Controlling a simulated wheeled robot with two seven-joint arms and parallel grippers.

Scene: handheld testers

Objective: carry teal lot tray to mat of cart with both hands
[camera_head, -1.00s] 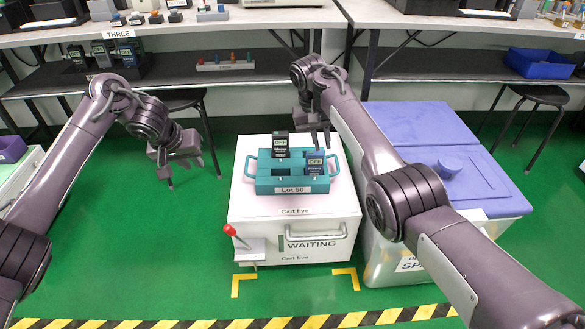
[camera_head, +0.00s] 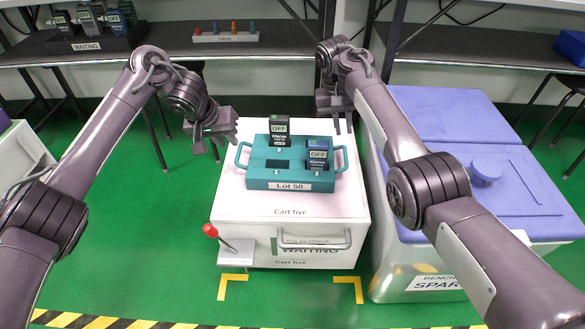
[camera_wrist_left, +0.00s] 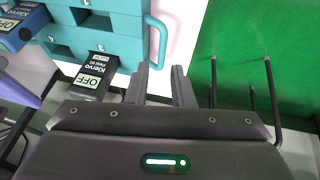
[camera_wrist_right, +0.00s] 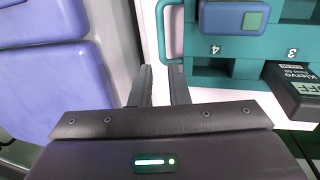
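The teal lot tray (camera_head: 255,180), labelled Lot 50, rests on the white top of Cart five (camera_head: 290,230). It has a looped handle at each end and holds two dark testers, one at the back (camera_head: 280,131) and one at the front right (camera_head: 318,154). My left gripper (camera_head: 222,148) is open and empty, just left of and behind the left handle (camera_wrist_left: 160,40). My right gripper (camera_head: 343,127) is open and empty, just behind the right handle (camera_wrist_right: 166,30). Both wrist views show gaps between fingers and handles. I cannot make out a separate mat.
A blue-lidded bin (camera_head: 510,190) stands close against the cart's right side. A red-knobbed lever (camera_head: 211,231) is at the cart's front left. A dark shelf (camera_head: 240,50) with more testers runs behind. Green floor is clear left of the cart.

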